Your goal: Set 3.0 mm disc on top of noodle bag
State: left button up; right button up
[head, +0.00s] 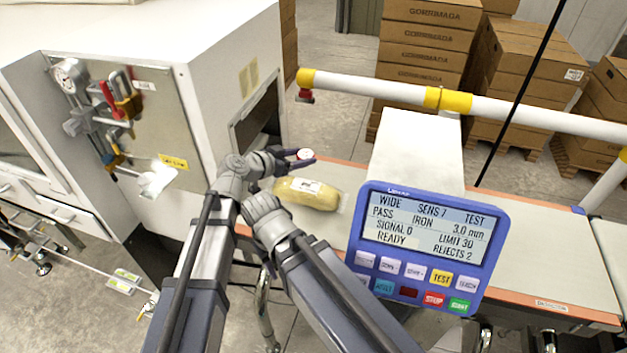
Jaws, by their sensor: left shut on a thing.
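The noodle bag (322,196) is a clear pack of yellow noodles with a white label, lying on the belt (346,178) near the cabinet opening. My left gripper (302,159) is shut on a small round disc with a pale top and a dark reddish rim, which I take as the 3.0 mm disc (306,154). In the picture the disc shows just above the bag's far edge, apart from it. How high it is held is hard to tell. My right arm reaches in beside the bag's near left end, but its gripper fingers do not show.
A blue control panel (374,262) reading "IRON 3.0 mm" stands in front of the belt, right of my right arm. A white block-shaped housing (412,150) spans the belt behind it. A white and yellow rail (390,88) runs along the far side. The white cabinet (225,75) is close on the left.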

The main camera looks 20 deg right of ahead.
aim_at(301, 189)
pick_arm(q)
jog(key=shift+a+f, duration=0.15)
notch_tip(301, 189, down, 10)
jog(key=b, duration=1)
jog(key=shift+r, duration=0.2)
jog(key=shift+f, duration=0.1)
jog(key=shift+f, duration=0.15)
jog(key=o, duration=1.4)
jog(key=shift+c, duration=0.2)
